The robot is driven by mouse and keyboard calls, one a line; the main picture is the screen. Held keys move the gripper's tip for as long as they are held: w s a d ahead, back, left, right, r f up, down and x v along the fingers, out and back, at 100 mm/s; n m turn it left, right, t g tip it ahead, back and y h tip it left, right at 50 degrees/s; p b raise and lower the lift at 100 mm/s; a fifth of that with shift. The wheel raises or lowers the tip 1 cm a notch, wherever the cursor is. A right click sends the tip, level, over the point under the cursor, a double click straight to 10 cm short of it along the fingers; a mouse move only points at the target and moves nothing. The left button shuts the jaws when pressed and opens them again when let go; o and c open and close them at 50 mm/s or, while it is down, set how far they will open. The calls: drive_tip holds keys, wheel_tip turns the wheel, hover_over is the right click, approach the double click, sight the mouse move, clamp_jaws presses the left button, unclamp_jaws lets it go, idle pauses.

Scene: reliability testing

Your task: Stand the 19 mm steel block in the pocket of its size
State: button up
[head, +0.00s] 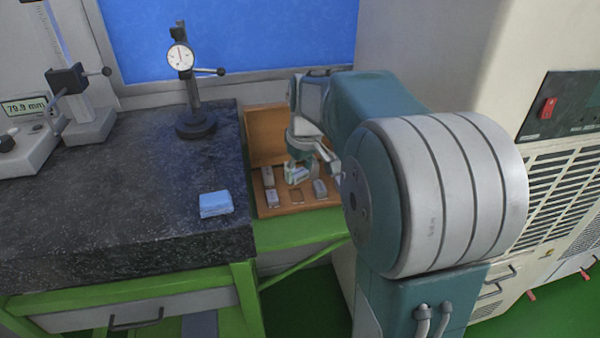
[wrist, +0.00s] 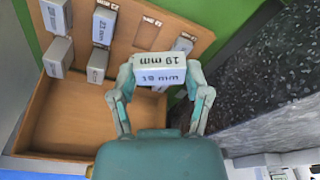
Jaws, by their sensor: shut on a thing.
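The 19 mm steel block (wrist: 160,66) is between the two fingers of my gripper (wrist: 160,78), its label upside down in the wrist view. My gripper is shut on it, over the wooden case (wrist: 75,112). In the head view, the block (head: 297,175) and my gripper (head: 301,163) are above the case (head: 296,209). An empty pocket (head: 296,196) shows in the front row; in the wrist view an empty pocket (wrist: 150,22) lies beyond the block. The block's underside and any contact with the case are hidden.
Other labelled steel blocks stand in the case, including a 21 mm block (wrist: 104,24) and one at the right (head: 320,188). The granite plate (head: 110,190) borders the case on the left, with a blue cloth (head: 215,204) and a dial gauge stand (head: 195,122) on it.

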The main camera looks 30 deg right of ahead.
sight(295, 196)
drive_tip(key=w+f+n, duration=0.1)
drive_tip(key=n, duration=0.3)
drive_tip(key=w+d+f+n+y, duration=0.1)
drive_tip(key=w+n, duration=0.1)
drive_tip(key=n, duration=0.2)
drive_tip(key=w+d+f+n+g+y, duration=0.1)
drive_tip(key=n, duration=0.3)
drive_tip(key=shift+w+n, duration=0.3)
drive_tip(key=shift+d+x, duration=0.2)
drive_tip(key=shift+x, duration=0.7)
drive_tip(key=shift+d+x, duration=0.15)
drive_tip(key=shift+x, duration=0.75)
drive_tip(key=shift+d+x, duration=0.2)
drive_tip(key=shift+x, duration=0.7)
drive_tip(key=shift+s+f, duration=0.25)
drive_tip(key=shift+f, duration=0.35)
drive_tip(key=o, duration=1.3)
